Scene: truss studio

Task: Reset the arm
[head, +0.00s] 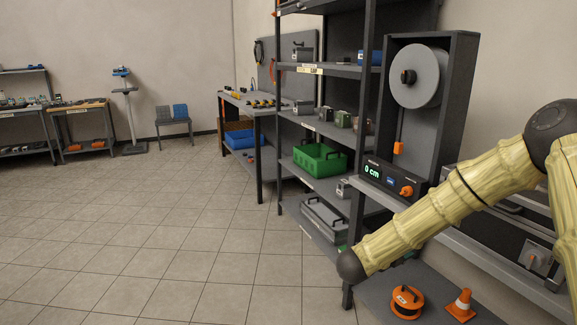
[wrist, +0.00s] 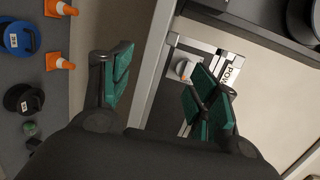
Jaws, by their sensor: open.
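My gripper (wrist: 160,95) shows in the wrist view with its green-padded fingers spread wide apart. It is open and nothing is between the pads. In the head view my arm reaches in from the right, bent at a dark joint, and slopes down to the left in front of the shelving. My gripper itself does not show in the head view. In the wrist view a grey panel with a knob (wrist: 183,68) lies behind the right finger, beside a white label (wrist: 229,74).
Orange reel (head: 406,301) and traffic cone (head: 462,304) sit on a low shelf near my arm. A shelf unit holds a green crate (head: 320,160). A device with a grey spool (head: 414,76) and display (head: 372,171) stands beside my arm. The tiled floor (head: 170,240) at left is clear.

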